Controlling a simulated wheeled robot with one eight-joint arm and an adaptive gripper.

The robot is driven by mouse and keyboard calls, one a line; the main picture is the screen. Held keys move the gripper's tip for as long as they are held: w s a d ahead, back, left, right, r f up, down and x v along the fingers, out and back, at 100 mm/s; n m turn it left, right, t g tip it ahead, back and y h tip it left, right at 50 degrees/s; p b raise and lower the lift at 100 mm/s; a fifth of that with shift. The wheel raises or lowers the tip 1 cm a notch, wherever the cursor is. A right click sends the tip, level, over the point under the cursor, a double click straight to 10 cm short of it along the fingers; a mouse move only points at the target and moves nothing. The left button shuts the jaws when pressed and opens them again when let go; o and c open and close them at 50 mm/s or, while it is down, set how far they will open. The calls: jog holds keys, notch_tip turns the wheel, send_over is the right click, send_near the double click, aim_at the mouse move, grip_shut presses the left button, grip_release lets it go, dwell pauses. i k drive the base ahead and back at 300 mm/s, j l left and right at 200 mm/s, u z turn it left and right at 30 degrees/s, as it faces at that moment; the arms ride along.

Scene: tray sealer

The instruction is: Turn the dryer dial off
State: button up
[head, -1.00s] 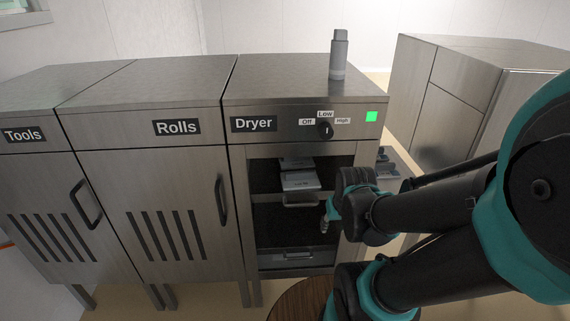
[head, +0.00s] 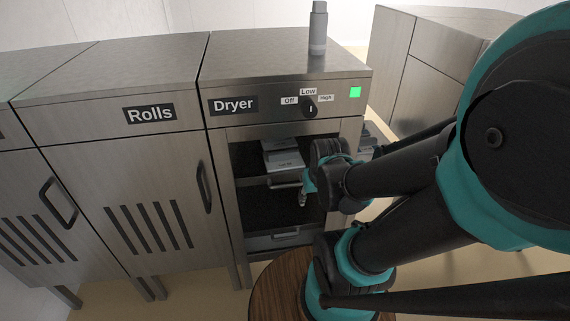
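The dryer dial (head: 310,107) is a small black knob on the upper front panel of the steel dryer cabinet (head: 280,72). Its white mark is near upright, toward the Low label (head: 308,91). The Off label (head: 289,100) is to its left and the High label (head: 325,98) to its right. A green light (head: 355,92) glows at the right of the panel. My gripper (head: 304,200) is below the dial, in front of the dryer's open compartment, apart from the dial. Its fingers are small and partly hidden by my arm, so their opening is unclear.
A grey bottle (head: 318,30) stands on the dryer top. The open compartment holds white boxes (head: 283,158) on a shelf and a lower drawer (head: 285,238). The Rolls cabinet (head: 125,80) stands left, another steel cabinet (head: 440,60) right. A round wooden top (head: 275,290) is below.

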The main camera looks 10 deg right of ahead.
aim_at(309, 110)
jog(key=k+l+u, duration=0.25)
jog(key=k+l, duration=0.3)
jog(key=l, duration=0.25)
jog(key=k+l+u, duration=0.25)
jog(key=k+l, duration=0.4)
